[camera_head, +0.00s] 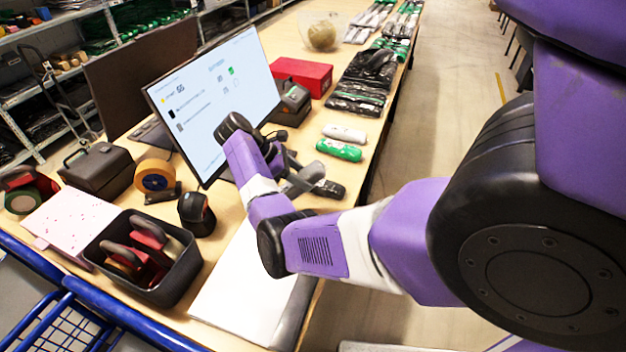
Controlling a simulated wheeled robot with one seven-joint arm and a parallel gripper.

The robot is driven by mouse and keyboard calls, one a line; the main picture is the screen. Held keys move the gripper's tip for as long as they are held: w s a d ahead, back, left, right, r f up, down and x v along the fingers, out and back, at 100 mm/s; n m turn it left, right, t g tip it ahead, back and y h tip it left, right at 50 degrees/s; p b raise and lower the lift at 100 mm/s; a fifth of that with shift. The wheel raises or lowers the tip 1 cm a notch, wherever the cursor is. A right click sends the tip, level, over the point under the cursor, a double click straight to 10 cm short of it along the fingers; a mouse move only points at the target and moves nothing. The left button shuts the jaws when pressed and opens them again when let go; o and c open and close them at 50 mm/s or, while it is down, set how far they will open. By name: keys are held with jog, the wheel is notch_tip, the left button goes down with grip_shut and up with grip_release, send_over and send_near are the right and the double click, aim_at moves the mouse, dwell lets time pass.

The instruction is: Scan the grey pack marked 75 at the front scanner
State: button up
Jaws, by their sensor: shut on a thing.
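My gripper (288,172) is partly hidden behind my purple wrist links, over the table in front of the monitor. It is shut on a small grey pack (306,177), which shows just right of the wrist and looks tilted. No 75 can be read on it. A black scanner-like device (196,213) stands at the front of the table, left of my arm and apart from the pack. A small dark item (328,190) is just right of the grey pack; whether they touch is unclear.
A monitor (215,100) stands behind my wrist. A white pack (345,133) and a green pack (339,151) lie near the table's right edge. A dark bin (175,290) with tape dispensers, a tape roll (155,176) and a red box (303,75) take up table room.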

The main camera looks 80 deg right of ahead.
aim_at(312, 168)
jog(key=shift+w+f, duration=0.15)
jog(key=shift+w, duration=0.1)
jog(key=shift+s+r+p, duration=0.15)
jog(key=shift+r+p, duration=0.1)
jog(key=shift+p, duration=0.25)
jog(key=s+r+p, duration=0.3)
jog(key=p, duration=0.2)
jog(key=shift+d, duration=0.15)
jog(key=s+r, duration=0.4)
jog(key=s, duration=0.2)
jog(key=shift+s+d+r, duration=0.2)
jog(key=shift+d+r, duration=0.1)
jog(key=shift+d, duration=0.05)
